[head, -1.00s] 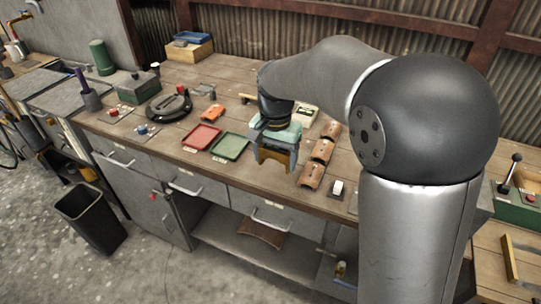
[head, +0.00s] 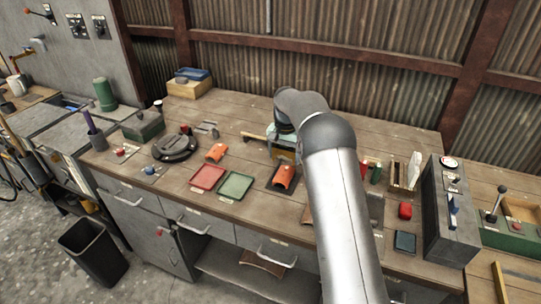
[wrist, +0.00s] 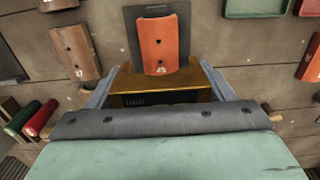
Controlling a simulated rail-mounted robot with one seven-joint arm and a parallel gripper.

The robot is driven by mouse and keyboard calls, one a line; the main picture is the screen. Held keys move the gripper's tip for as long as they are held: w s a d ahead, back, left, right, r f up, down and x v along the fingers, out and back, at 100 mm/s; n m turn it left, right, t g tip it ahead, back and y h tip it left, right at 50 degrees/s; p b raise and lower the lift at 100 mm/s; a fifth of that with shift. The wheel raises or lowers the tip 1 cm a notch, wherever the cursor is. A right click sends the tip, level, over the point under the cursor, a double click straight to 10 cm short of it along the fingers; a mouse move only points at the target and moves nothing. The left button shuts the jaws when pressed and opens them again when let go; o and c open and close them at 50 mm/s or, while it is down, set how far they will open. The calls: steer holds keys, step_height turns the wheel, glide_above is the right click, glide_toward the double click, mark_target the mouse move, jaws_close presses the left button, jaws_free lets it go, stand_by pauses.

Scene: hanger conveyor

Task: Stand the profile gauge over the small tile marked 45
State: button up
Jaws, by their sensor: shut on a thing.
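My gripper (wrist: 155,97) is shut on the brass-coloured profile gauge (wrist: 160,88), with a grey finger at each side. In the head view the gauge (head: 284,153) shows just behind an orange curved tile (head: 284,176) on a dark plate. In the wrist view this orange tile (wrist: 162,42) lies directly ahead of the gauge, and the gauge's edge overlaps its near end in the picture. I cannot tell whether they touch. The tile's white mark is too small to read surely. A brown tile (wrist: 75,52) lies to its left, its mark unclear.
Red (head: 207,177) and green (head: 236,185) trays lie left of the orange tile. Another orange tile (head: 216,152) lies behind them. A dark round object (head: 175,147) stands farther left. A grey upright panel (head: 449,215) stands at the bench's right. My arm hides part of the bench.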

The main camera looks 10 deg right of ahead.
mark_target(284, 173)
steer(key=shift+w+d+f, duration=0.15)
steer(key=shift+d+f, duration=0.05)
steer(key=shift+f, duration=0.15)
steer(key=shift+f+b, duration=1.4)
steer(key=shift+f, duration=0.6)
steer(key=shift+f+b, duration=1.25)
steer(key=shift+f, duration=0.9)
steer(key=o, duration=1)
step_height(284, 173, up, 17)
steer(key=shift+r+b, duration=0.2)
steer(key=shift+b, duration=0.5)
